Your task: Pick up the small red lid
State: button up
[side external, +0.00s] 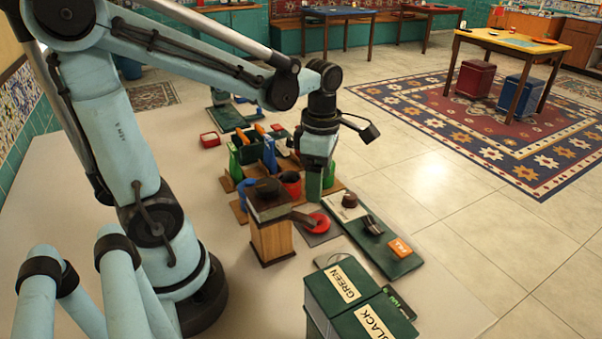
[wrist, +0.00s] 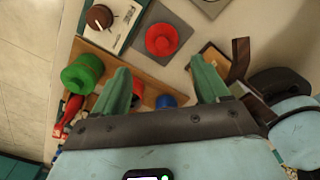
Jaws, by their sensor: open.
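The small red lid (wrist: 162,40) is a round red piece with a raised knob. It lies on a grey square mat (wrist: 185,17) in the wrist view, beyond my fingertips. In the side external view the red lid (side external: 319,222) lies on the table just below my gripper (side external: 315,195), partly hidden by a brown handle-like part. In the wrist view my gripper (wrist: 160,64) has its two green fingers wide apart with nothing held between them. The lid appears roughly in line with the gap, apart from both fingers.
A wooden box with a dark top (side external: 270,238) stands close left of the lid. A board with a brown knob (side external: 350,200) and a dark green board (side external: 385,247) lie to the right. Boxes marked GREEN and BLACK (side external: 345,286) stand in front. A green round piece (wrist: 83,74) is beside my left finger.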

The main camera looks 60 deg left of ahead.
aim_at(317, 217)
jog(key=shift+s+d+f, duration=0.1)
jog(key=shift+f, duration=4.65)
jog(key=c, duration=0.8)
